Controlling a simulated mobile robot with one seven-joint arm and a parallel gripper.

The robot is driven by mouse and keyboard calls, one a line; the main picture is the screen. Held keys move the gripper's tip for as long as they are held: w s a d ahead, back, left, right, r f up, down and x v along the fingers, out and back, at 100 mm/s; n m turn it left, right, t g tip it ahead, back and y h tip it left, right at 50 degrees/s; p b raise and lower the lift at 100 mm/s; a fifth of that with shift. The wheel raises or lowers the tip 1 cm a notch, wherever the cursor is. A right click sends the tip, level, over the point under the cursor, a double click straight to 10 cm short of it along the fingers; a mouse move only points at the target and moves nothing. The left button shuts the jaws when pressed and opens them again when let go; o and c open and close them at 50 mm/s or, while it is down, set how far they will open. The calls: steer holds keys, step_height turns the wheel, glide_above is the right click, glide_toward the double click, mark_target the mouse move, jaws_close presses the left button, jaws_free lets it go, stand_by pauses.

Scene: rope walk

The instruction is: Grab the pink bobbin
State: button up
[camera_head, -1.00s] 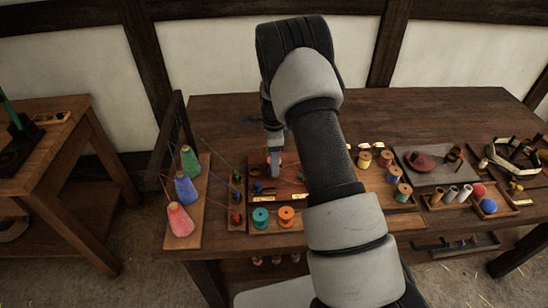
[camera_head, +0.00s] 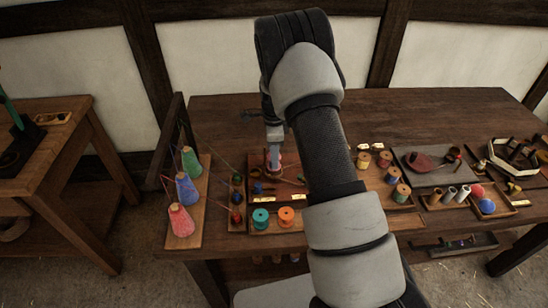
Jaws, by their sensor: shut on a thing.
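My gripper (camera_head: 274,158) points down over the left half of the table, and my arm covers much of the middle. Its jaws are shut on a small pink bobbin (camera_head: 275,167), of which only a little shows below and beside the fingers. The bobbin is at the wooden tray (camera_head: 257,183) on the tabletop. I cannot tell whether it still touches the tray.
Pink, blue and green thread cones (camera_head: 181,220) stand on a board at the left. Teal (camera_head: 261,218) and orange (camera_head: 286,217) spools sit in front. Several spools (camera_head: 393,175) and a grey mat (camera_head: 426,168) lie right of my arm. The table's back is clear.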

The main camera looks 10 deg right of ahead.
steer(key=shift+r+p, duration=1.3)
steer(key=shift+r, duration=1.5)
